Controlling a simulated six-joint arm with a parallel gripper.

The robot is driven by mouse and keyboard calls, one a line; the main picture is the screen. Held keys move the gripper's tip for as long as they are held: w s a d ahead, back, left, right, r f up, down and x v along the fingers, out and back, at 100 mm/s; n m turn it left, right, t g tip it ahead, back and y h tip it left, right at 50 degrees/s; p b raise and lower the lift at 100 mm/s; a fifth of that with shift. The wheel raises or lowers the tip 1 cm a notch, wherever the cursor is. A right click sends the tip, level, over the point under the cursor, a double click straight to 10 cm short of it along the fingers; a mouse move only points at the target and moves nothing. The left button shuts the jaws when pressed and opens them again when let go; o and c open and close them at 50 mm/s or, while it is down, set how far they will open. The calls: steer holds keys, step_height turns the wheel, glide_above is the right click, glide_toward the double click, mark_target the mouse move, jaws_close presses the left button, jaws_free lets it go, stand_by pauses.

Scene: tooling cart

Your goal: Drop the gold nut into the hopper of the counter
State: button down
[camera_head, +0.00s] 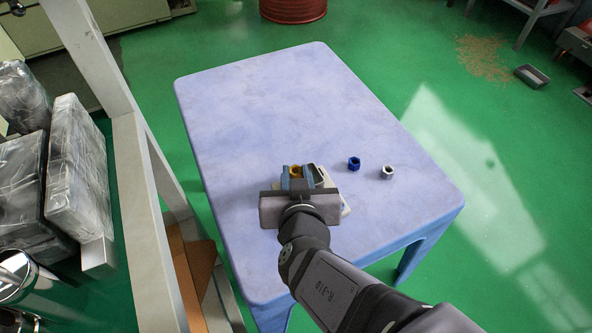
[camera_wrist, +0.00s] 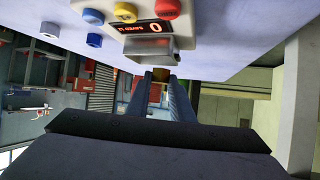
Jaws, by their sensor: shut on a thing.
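My gripper (camera_head: 297,177) is shut on the gold nut (camera_head: 296,171), low over the near part of the table. In the wrist view the gold nut (camera_wrist: 158,75) sits between the fingertips, in front of a grey box-like part of the counter. The counter (camera_head: 346,210) is mostly hidden behind my gripper in the head view; a white edge shows. The wrist view shows the counter's display (camera_wrist: 146,27) reading 0, with blue, yellow and red round parts beside it. I cannot tell clearly which part is the hopper opening.
A blue nut (camera_head: 354,163) and a silver nut (camera_head: 387,172) stand on the table right of my gripper. The far part of the pale blue table (camera_head: 270,95) is clear. A shelf frame with wrapped boxes (camera_head: 75,165) stands at the left.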

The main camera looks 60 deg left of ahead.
steer(key=c, duration=1.5)
jaws_free()
steer(key=shift+v, duration=3.65)
